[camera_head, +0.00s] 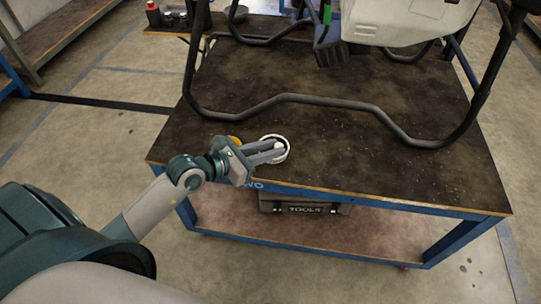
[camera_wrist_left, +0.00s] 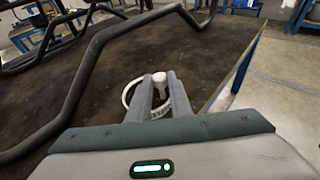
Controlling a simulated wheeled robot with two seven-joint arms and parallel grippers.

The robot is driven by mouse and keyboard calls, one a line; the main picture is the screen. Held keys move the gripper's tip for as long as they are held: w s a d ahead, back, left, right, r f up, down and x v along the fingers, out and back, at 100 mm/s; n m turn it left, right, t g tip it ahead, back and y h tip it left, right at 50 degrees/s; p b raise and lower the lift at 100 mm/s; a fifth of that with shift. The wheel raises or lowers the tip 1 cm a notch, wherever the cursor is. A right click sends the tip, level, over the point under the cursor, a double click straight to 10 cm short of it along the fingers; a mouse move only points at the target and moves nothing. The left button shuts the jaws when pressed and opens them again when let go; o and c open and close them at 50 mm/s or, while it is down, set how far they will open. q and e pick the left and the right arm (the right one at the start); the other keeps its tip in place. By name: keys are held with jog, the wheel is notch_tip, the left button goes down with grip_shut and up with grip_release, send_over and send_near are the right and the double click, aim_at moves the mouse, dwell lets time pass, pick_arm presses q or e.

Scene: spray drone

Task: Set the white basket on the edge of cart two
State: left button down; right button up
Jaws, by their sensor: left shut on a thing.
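The white basket (camera_head: 286,154) shows as a small round white rim at the near edge of cart two (camera_head: 330,165), left of the middle of its dark top. In the left wrist view the basket's white rim (camera_wrist_left: 127,94) curves around the left of the fingers. My left gripper (camera_head: 278,151) reaches in from the left and is shut on the basket, its fingers partly covering it. It also shows in the left wrist view (camera_wrist_left: 161,78). I cannot tell whether the basket touches the cart top. My right gripper is not in view.
A black tubular frame (camera_head: 290,98) with a white tank (camera_head: 410,20) stands on the cart behind the basket. A dark tools case (camera_head: 305,208) lies on the lower shelf. The cart top's near right is clear.

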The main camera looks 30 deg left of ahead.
pick_arm(q)
notch_tip(320, 180, down, 2)
jog(key=shift+f, duration=0.55)
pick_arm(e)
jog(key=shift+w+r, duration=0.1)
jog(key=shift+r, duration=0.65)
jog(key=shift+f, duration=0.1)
pick_arm(q)
jog(key=c, duration=1.6)
grip_release()
